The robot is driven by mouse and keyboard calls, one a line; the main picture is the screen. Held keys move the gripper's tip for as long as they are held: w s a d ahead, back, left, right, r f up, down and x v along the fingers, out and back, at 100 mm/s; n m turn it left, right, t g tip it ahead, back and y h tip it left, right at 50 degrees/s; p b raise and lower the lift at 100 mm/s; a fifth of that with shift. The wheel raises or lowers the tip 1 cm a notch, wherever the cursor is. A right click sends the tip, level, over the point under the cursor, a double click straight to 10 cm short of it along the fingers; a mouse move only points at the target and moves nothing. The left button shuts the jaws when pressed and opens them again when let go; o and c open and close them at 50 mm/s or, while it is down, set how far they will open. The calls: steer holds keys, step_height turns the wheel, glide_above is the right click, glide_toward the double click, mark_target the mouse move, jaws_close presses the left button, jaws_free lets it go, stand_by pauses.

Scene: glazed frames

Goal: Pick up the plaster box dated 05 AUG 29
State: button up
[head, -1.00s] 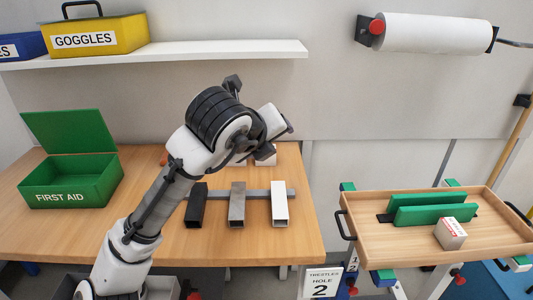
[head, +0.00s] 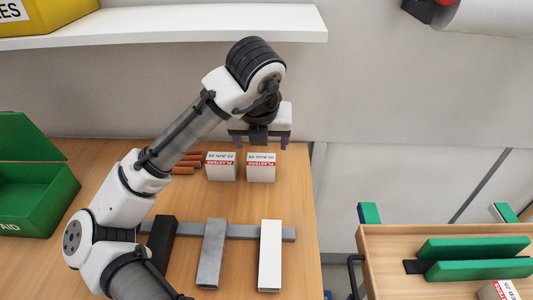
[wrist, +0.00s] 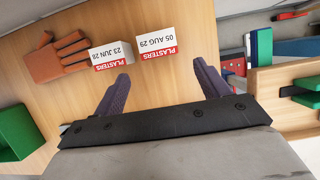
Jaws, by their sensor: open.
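The plaster box dated 05 AUG 29 (head: 261,170) is white with a red PLASTERS band and stands on the wooden bench, its print upside down to me. In the wrist view the same box (wrist: 157,45) lies just beyond and between the fingertips. A second plaster box (head: 221,170), which reads 23 JUN with an unclear year, stands close on its left; it also shows in the wrist view (wrist: 110,55). My gripper (head: 261,140) is open and empty, at the AUG box, with no contact visible; its fingers show in the wrist view (wrist: 161,75).
An orange glove (wrist: 65,58) lies left of the boxes. Black, grey and white bars (head: 269,255) lie in front on the bench. The green first aid box (head: 35,200) stands left. A wooden tray (head: 385,280) at right holds green blocks and another box (head: 500,291).

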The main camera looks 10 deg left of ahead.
mark_target(261, 162)
steer(key=x, duration=0.8)
steer(key=shift+f+p, duration=0.1)
steer(key=shift+p, duration=0.3)
steer(key=shift+p+x, duration=0.85)
steer(key=shift+x, duration=1.9)
steer(key=shift+s+a, duration=0.1)
steer(key=shift+s, duration=0.05)
steer(key=c, duration=0.7)
steer(key=shift+c, duration=0.2)
